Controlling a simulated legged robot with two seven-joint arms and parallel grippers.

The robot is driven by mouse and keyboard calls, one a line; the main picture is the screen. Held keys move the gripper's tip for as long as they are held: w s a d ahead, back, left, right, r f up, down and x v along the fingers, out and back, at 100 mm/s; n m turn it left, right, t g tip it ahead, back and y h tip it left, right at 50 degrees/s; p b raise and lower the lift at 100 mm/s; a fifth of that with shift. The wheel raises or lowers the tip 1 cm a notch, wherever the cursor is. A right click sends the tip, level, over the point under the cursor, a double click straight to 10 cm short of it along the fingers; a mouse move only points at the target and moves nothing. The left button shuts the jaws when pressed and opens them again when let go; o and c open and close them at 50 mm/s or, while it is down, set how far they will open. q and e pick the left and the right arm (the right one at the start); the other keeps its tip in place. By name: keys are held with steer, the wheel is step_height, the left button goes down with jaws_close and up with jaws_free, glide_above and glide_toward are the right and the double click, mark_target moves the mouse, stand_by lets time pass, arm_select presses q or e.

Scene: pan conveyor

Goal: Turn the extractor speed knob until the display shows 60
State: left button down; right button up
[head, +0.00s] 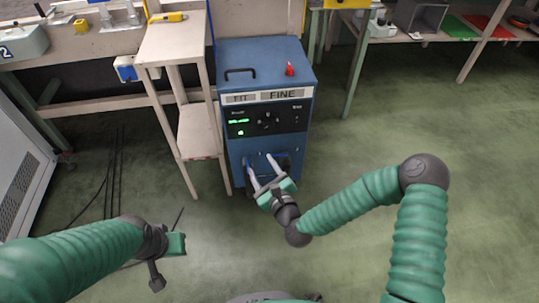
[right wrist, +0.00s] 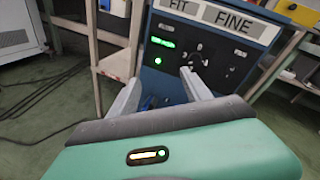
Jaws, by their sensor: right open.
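The extractor is a blue box-shaped machine (head: 266,60) with a black control panel and labels reading FIT and FINE. Its green-lit display (head: 238,121) is at the panel's left; it also shows in the right wrist view (right wrist: 162,42), but the digits are too small to read. The dark knob (head: 266,122) is at the panel's middle; in the right wrist view the knob (right wrist: 196,57) is just above the right finger's tip. My right gripper (head: 259,157) is open and empty, in front of the machine below the panel. My left gripper (head: 174,244) is low at the left, apart from the machine; its fingers are unclear.
A red cone-shaped piece (head: 290,69) and a black handle (head: 240,73) are on the machine's top. A narrow wooden stand (head: 172,45) is close on its left. Dark cables (head: 112,180) lie on the floor at left. The green floor at right is clear.

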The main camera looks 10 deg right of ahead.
steer(key=w+d+f+m+t+h+b, duration=0.25)
steer(key=d+m+h, duration=0.2)
steer(key=m, duration=0.35)
steer(key=b, duration=0.7)
glide_toward(269, 126)
steer(key=w, duration=0.7)
steer(key=shift+w+d+f, duration=0.1)
steer(key=shift+w+f, duration=0.1)
steer(key=shift+w, duration=0.15)
steer(key=shift+w+r+b, duration=0.15)
steer(key=shift+w+b, duration=0.15)
steer(key=shift+w, duration=0.15)
arm_select(q)
steer(key=s+x, duration=0.2)
steer(key=x, duration=1)
steer(key=shift+s+f, duration=0.35)
steer(key=shift+f, duration=0.3)
arm_select(e)
jaws_close()
